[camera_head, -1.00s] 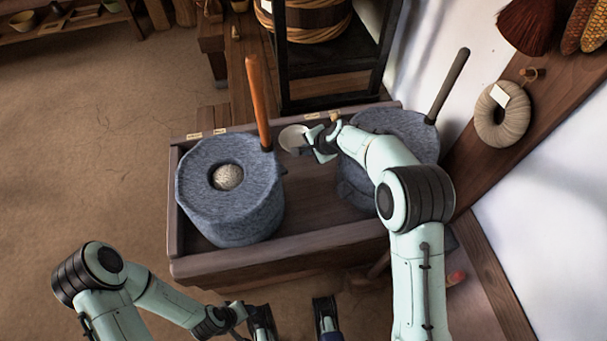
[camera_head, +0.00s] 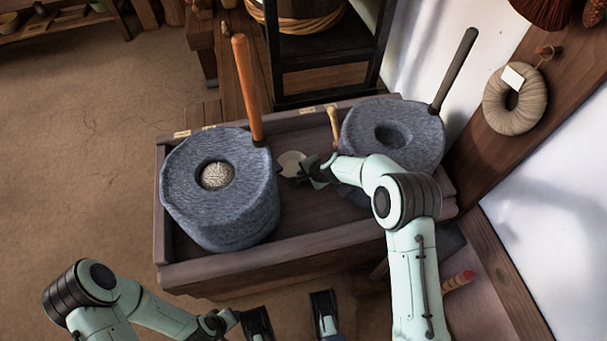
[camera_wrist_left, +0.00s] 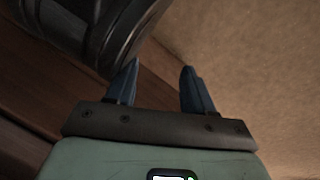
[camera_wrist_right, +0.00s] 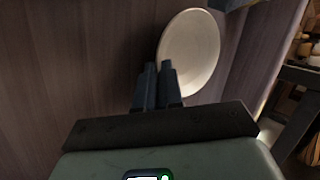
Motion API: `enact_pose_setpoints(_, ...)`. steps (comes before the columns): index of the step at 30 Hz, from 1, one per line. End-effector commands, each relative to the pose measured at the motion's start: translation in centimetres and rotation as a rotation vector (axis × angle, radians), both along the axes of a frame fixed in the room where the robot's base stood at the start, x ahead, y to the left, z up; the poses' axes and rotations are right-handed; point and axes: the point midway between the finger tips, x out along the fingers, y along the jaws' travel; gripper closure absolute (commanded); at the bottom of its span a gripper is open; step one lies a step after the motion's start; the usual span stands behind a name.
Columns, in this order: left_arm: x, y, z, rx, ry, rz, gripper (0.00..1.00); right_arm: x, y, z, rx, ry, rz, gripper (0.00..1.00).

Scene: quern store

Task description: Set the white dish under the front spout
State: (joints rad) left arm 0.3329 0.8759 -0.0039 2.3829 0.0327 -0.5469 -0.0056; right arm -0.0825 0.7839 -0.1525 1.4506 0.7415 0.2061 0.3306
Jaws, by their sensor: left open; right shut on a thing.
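The white dish (camera_head: 290,162) is between the two stone querns, over the wooden trough; it also shows in the right wrist view (camera_wrist_right: 193,50). My right gripper (camera_head: 308,170) is shut on the dish's rim, with its fingers (camera_wrist_right: 158,68) close together at the dish's edge. I cannot tell whether the dish touches the trough floor. The left quern (camera_head: 222,200) has pale grain in its eye and an orange-brown handle. The right quern (camera_head: 395,135) has an empty eye and is partly behind my right arm. No spout shows clearly. My left gripper (camera_wrist_left: 160,68) is open and empty.
The trough's front wall (camera_head: 300,240) and the upright handle (camera_head: 248,90) of the left quern stand near the dish. A short wooden peg (camera_head: 334,125) stands behind my right gripper. A dark shelf stand (camera_head: 325,85) is at the back. Open floor (camera_head: 80,150) lies left.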

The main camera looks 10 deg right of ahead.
Motion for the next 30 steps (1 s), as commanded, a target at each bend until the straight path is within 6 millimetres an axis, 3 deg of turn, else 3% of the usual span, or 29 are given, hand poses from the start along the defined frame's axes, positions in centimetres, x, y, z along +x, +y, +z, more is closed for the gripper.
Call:
enact_pose_setpoints(10,-0.2,0.1,-0.2,0.001,0.007,0.001,0.47,0.0,0.0,0.0,0.0,-0.001,0.001,1.0)
enact_pose_setpoints(11,-0.3,0.1,-0.2,0.0,0.008,0.002,0.47,0.0,0.0,-0.1,-0.001,0.0,0.001,0.87)
enact_pose_setpoints(12,-0.2,0.1,-0.2,0.0,0.008,0.002,0.47,0.0,0.0,0.0,-0.001,0.0,0.001,0.83)
enact_pose_setpoints(22,-0.1,0.0,0.1,0.0,0.001,0.001,0.47,0.0,0.0,0.2,0.0,-0.001,0.001,0.83)
enact_pose_setpoints(30,2.3,-0.3,2.5,0.005,-0.078,-0.003,0.47,-2.1,-1.3,4.1,0.0,-0.003,-0.002,0.83)
